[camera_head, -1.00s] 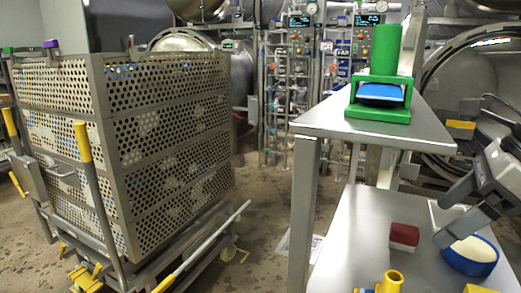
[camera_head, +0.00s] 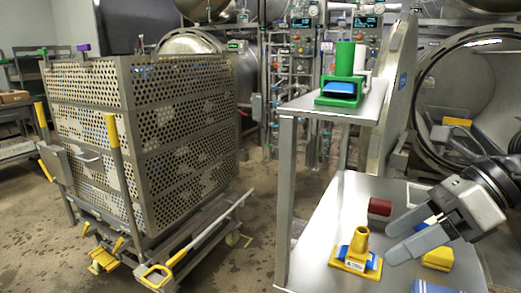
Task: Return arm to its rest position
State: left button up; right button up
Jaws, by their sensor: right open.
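My right gripper (camera_head: 389,241) comes in from the right edge. Its two grey fingers are spread apart, point left and are empty. It hangs over the lower metal shelf (camera_head: 330,215), to the right of a yellow and blue fitting (camera_head: 356,255). A dark red block (camera_head: 380,207) lies just beyond the fingers. A blue item (camera_head: 424,226) is partly hidden behind the fingers. My left gripper is not in view.
A yellow block (camera_head: 437,259) lies beside the gripper. A green holder (camera_head: 340,92) stands on the upper shelf (camera_head: 300,105). A perforated crate (camera_head: 190,135) on a cart stands at left. An open round autoclave (camera_head: 480,95) is at right. Floor (camera_head: 240,270) is clear between cart and shelves.

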jog(key=a+m+t+y, duration=0.4)
jog(key=a+m+y, duration=0.6)
jog(key=a+y, duration=0.15)
jog(key=d+f+m+t+h+p, duration=0.1)
jog(key=d+f+m+t+h, duration=0.3)
jog(key=f+m+h, duration=0.65)
jog(key=d+f+m+t+h, duration=0.1)
jog(key=f+m+t+h, duration=0.45)
jog(key=f+m, duration=0.9)
jog(key=s+a+f+m+g+h, duration=0.1)
jog(key=s+f+m+g, duration=0.4)
jog(key=s+f+m, duration=0.2)
jog(key=shift+s+a+f+m, duration=0.35)
jog(key=shift+s+m, duration=0.45)
jog(key=shift+m, duration=0.2)
